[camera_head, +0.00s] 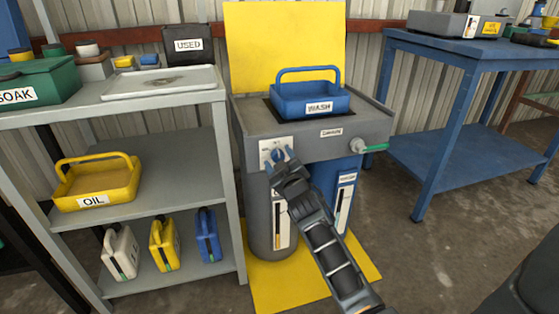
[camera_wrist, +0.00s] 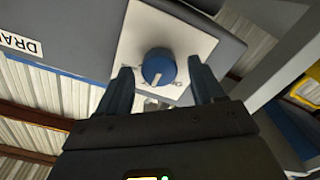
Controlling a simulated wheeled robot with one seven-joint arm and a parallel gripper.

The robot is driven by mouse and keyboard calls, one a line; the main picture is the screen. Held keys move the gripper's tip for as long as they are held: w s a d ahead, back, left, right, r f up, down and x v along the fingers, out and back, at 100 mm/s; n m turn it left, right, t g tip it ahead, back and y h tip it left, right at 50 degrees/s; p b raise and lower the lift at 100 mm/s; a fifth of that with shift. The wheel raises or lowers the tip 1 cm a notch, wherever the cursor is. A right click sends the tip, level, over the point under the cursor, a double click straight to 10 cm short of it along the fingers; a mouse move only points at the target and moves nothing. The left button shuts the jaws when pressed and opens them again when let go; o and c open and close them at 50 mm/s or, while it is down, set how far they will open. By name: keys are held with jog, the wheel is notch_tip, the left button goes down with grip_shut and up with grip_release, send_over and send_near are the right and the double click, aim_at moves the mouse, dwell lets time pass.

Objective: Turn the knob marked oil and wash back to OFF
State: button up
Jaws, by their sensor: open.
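A blue round knob (camera_wrist: 158,67) with a white pointer line sits on a white square plate (camera_wrist: 190,40) on the grey wash cabinet. The pointer points toward the lower edge of the wrist picture; the plate's markings are too small to read. The plate also shows in the head view (camera_head: 265,146). My gripper (camera_wrist: 163,78) is open, with one finger on each side of the knob and visible gaps between. In the head view my gripper (camera_head: 279,159) is in front of the plate and partly hides the knob.
A blue tray labelled WASH (camera_head: 310,90) stands on the grey cabinet (camera_head: 245,118). A green-handled tap (camera_head: 365,149) sticks out to the right. A yellow OIL tray (camera_head: 97,185) is on the left shelf. A blue table (camera_head: 450,150) stands right, with open floor before it.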

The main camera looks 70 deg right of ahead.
jog(key=b+v, duration=0.1)
jog(key=v, duration=0.6)
jog(key=shift+s+a, duration=0.15)
jog(key=shift+s, duration=0.05)
dwell(0.3)
jog(key=s+a+f+n+t+y, duration=0.1)
jog(key=s+a+y, duration=0.25)
jog(key=a, duration=0.55)
jog(key=s+a+f+n+t+y, duration=0.1)
jog(key=s+a+t+y, duration=0.2)
jog(key=a, duration=0.7)
jog(key=s+a+f+n+y, duration=0.1)
jog(key=s+a+f+y, duration=0.15)
jog(key=s+a, duration=0.45)
jog(key=s+a+r+y, duration=0.5)
jog(key=s+a+r, duration=0.3)
jog(key=s+a, duration=0.25)
notch_tip(320, 180, up, 24)
jog(key=p, duration=2.4)
jog(key=shift+w+a+g, duration=0.3)
jog(key=shift+w+g, duration=0.05)
jog(key=shift+g, duration=0.05)
